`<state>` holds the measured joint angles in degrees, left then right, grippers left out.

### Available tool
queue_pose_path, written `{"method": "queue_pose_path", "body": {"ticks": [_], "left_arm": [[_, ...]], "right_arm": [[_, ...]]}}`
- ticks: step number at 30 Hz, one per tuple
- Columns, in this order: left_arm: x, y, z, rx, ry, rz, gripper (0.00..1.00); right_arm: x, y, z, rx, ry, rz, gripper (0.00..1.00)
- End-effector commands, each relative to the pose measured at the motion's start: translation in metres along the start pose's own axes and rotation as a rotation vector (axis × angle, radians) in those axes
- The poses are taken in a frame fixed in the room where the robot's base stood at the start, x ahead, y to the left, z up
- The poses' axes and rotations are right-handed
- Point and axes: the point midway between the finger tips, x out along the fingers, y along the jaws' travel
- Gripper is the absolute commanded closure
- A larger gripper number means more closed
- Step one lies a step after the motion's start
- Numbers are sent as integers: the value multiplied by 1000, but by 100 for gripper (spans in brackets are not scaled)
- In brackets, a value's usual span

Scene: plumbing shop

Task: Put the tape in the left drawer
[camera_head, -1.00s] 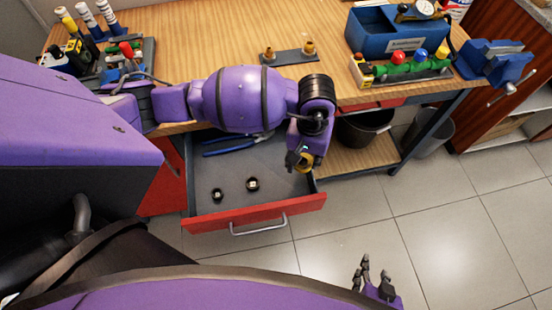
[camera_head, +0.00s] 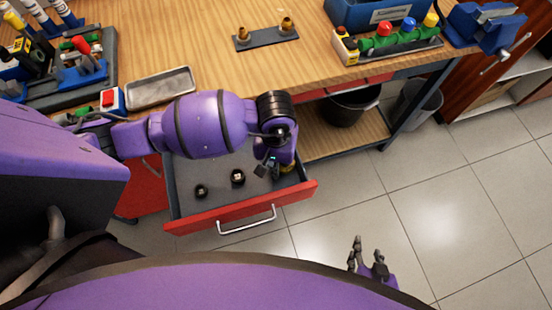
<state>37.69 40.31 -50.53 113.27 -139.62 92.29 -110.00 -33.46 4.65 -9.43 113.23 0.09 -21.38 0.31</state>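The left drawer (camera_head: 238,214) is red-fronted with a grey inside and is pulled open under the bench. My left gripper (camera_head: 267,169) points down into its right part. Its dark fingers look parted. A small yellow piece, which looks like the tape (camera_head: 288,168), shows just right of the fingers, by the drawer's right wall. It is mostly hidden by my wrist, and I cannot tell whether it touches the fingers or the drawer floor. My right gripper (camera_head: 363,257) is open and empty over the floor, right of the drawer.
Two small dark fittings (camera_head: 237,177) lie in the drawer. On the wooden bench (camera_head: 200,45) are a metal tray (camera_head: 160,88), a plate with brass fittings (camera_head: 266,38), a rack of coloured caps (camera_head: 395,42) and a blue vise (camera_head: 485,25). A black bin (camera_head: 349,107) stands below.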

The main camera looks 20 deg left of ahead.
Motion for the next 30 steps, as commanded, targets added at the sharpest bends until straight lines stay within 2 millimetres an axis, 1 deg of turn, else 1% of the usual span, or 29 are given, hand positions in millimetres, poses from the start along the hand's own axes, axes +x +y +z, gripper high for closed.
{"method": "queue_pose_path", "body": {"ticks": [3,15,16,26,29,30], "left_arm": [[1,-1,0,-2,-1,-3,99],[0,-1,0,-2,0,-3,47],[0,-1,0,-2,0,-3,45],[-4,0,-2,-2,4,-1,45],[-14,0,-3,-2,8,0,45],[-20,0,-4,0,9,1,45]], "right_arm": [[0,0,3,1,-6,0,60],[-1,-4,6,0,-13,-7,60],[-1,-4,6,0,-13,-7,60],[-1,-3,6,-3,-12,-7,60],[-1,-3,5,-4,-11,-7,60],[-1,-3,4,-4,-11,-7,60]]}}
